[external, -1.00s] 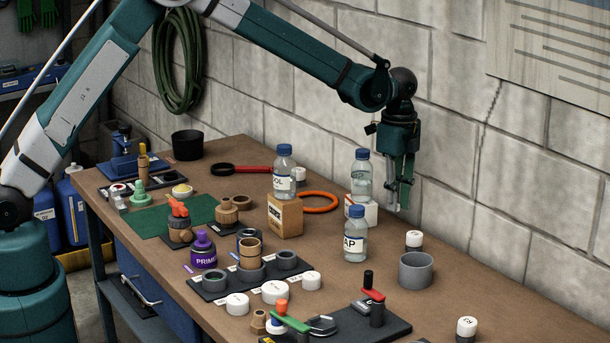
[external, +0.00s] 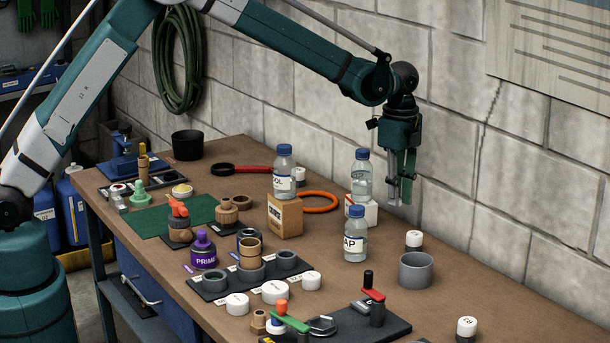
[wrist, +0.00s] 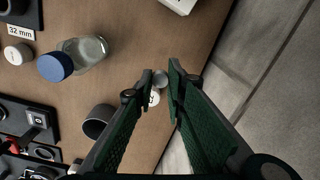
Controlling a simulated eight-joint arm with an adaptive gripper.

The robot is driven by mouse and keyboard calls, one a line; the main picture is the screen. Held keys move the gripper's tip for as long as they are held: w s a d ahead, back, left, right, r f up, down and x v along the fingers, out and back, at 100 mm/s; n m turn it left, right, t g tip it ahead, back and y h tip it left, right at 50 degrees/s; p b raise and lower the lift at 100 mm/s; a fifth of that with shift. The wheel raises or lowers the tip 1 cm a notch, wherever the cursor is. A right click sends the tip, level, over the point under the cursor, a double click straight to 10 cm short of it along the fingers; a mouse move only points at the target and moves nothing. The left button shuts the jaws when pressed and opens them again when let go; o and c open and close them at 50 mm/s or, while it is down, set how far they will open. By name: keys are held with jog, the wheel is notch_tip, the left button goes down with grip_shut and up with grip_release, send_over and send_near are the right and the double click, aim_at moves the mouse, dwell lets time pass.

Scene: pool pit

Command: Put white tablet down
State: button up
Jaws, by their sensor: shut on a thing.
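My gripper (external: 400,198) hangs above the back right part of the bench, near the block wall, with its fingers pointing down. In the wrist view my gripper (wrist: 161,82) has a small pale round piece, the white tablet (wrist: 160,78), between its fingertips. It looks greyish in the shade, and the fingers hide part of it. In the external view I cannot make the tablet out clearly. The fingertips are above the bench top and apart from it.
A white-capped pot (external: 414,239) stands below my gripper, beside a grey cup (external: 416,270). A labelled bottle (external: 355,234) and another bottle on a white box (external: 361,212) stand to the left. Another white-capped pot (external: 466,328) stands at the front right. Bare bench lies between.

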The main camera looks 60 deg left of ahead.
jog(key=s+d, duration=0.3)
jog(key=d, duration=1.1)
jog(key=m, duration=0.1)
send_over(445, 300)
jog(key=shift+d+r, duration=0.1)
jog(key=shift+r, duration=0.05)
jog(key=shift+f, duration=3.15)
jog(key=shift+f, duration=1.85)
jog(key=shift+f+b, duration=0.2)
jog(key=shift+b, duration=0.1)
